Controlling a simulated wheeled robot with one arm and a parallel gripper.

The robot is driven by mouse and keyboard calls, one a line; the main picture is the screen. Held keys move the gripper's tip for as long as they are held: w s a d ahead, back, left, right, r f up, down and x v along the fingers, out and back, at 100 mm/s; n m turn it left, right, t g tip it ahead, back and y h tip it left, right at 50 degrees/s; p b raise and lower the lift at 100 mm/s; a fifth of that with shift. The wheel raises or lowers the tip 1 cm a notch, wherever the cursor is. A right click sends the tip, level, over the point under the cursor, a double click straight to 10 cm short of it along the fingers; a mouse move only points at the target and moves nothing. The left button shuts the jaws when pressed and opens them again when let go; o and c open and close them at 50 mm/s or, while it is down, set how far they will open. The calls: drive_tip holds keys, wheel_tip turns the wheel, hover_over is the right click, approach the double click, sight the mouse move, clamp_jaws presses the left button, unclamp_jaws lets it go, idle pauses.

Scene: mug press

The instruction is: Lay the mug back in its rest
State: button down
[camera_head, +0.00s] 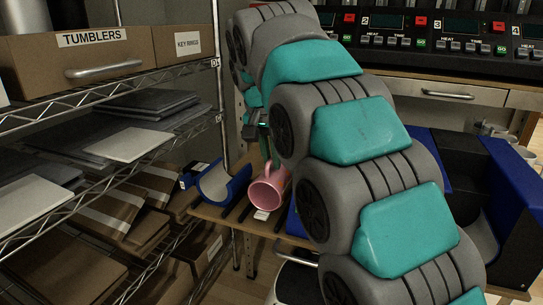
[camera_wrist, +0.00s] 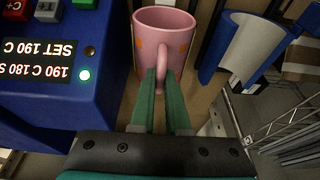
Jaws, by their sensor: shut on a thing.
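The pink mug (camera_head: 268,192) is over the wooden bench left of my arm in the head view, its open mouth facing the camera. In the wrist view the mug (camera_wrist: 148,52) shows orange spots, and its handle points toward my gripper (camera_wrist: 162,78). The green fingers are shut on the handle. A blue cradle with a grey curved lining (camera_head: 215,185) stands left of the mug in the head view. The cradle also shows right of the mug in the wrist view (camera_wrist: 242,48), apart from it. Whether the mug touches the bench is unclear.
A blue press unit with a lit display (camera_wrist: 40,75) stands close beside the mug in the wrist view. Wire shelving (camera_head: 130,165) with boxes and sheets is at the left. Control panels (camera_head: 430,45) line the back. Dark strips lie on the bench near the mug.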

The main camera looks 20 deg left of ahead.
drive_tip(key=shift+f, duration=0.6)
drive_tip(key=c, duration=0.8)
unclamp_jaws()
drive_tip(key=shift+c, duration=0.2)
drive_tip(key=shift+o, duration=0.4)
drive_tip(key=o, duration=0.8)
drive_tip(key=shift+c, duration=0.2)
drive_tip(key=shift+s, duration=0.15)
